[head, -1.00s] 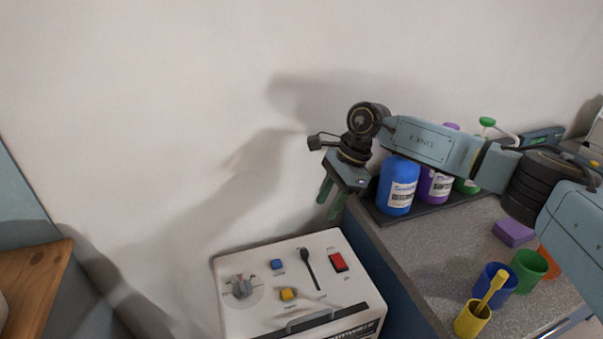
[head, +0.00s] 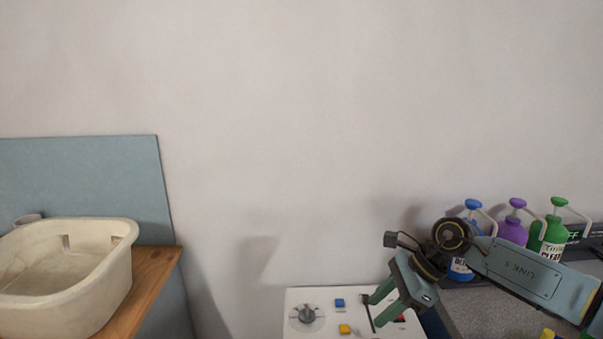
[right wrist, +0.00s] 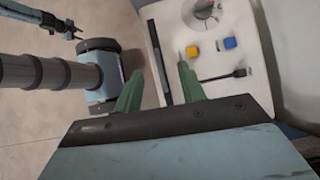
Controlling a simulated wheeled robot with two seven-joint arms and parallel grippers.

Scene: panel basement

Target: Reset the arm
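My right gripper (head: 374,308) points down and left over the right part of a white control panel (head: 296,296). Its green fingers are apart with nothing between them, and they partly cover a black lever (head: 368,316) and a red switch (head: 400,319). In the right wrist view the open fingers (right wrist: 160,72) are beside the panel's dark handle bar (right wrist: 159,62). The panel also has a grey dial (head: 307,314), a blue button (head: 339,302) and a yellow button (head: 345,328). A small dark shape at the wrist view's top left may be my left gripper; its state is unclear.
A cream basin (head: 120,280) stands on a wooden counter (head: 160,262) at the left. Blue, purple (head: 512,231) and green (head: 548,238) pump bottles stand on the grey worktop at the right, close behind my right arm. The wall space between is clear.

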